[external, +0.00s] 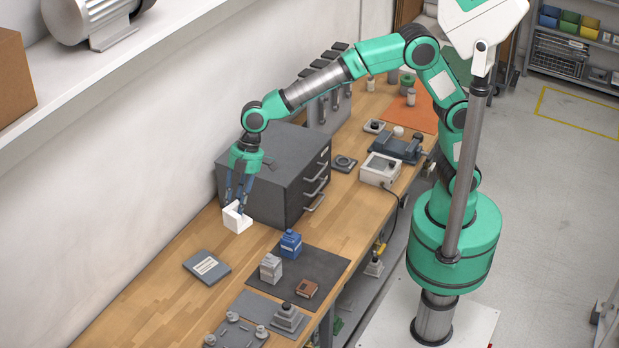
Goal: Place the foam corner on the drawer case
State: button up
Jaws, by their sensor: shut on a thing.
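The white foam corner (236,219) is at my gripper's fingertips, in front of the left side of the drawer case. My gripper (238,203) points down and is shut on the foam corner. Whether the foam corner touches the bench or hangs just above it, I cannot tell. The dark grey drawer case (262,163) stands on the wooden bench against the wall, its drawers with handles facing right. Its flat top is partly hidden behind my arm and gripper.
A dark mat (325,270) in front of the case holds a blue box (290,244), a grey box (271,268) and a brown box (307,288). A grey book (207,266) lies on the bench at left. A white meter (380,169) and a vise (398,149) stand right of the case.

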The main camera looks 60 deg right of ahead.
jog(key=w+d+m+t+h+p, duration=0.1)
jog(key=w+d+m+p, duration=0.25)
jog(key=d, duration=1.25)
jog(key=w+d+m+t+p, duration=0.15)
jog(key=w+d, duration=0.35)
jog(key=d, duration=1.2)
jog(key=s+d+m+h+p, duration=0.1)
jog(key=s+d+m+p, duration=0.25)
jog(key=d, duration=0.95)
jog(key=s+d+m+h+p, duration=0.1)
jog(key=s+d+m+p, duration=0.2)
jog(key=d, duration=1)
jog(key=shift+n+t, duration=0.25)
jog(key=shift+t, duration=0.1)
jog(key=f, duration=0.2)
jog(key=s+f+b, duration=0.1)
jog(key=f, duration=0.2)
jog(key=shift+s+d, duration=0.1)
jog(key=shift+s, duration=0.1)
jog(key=shift+w, duration=0.1)
jog(key=w+p, duration=0.1)
jog(key=w, duration=0.4)
jog(key=w+f, duration=0.1)
jog(key=w, duration=0.4)
jog(key=w+d+p, duration=0.1)
jog(key=w, duration=0.4)
jog(key=shift+w+d+f+p, duration=0.1)
jog(key=shift+w+f+p, duration=0.2)
jog(key=shift+w+p, duration=0.1)
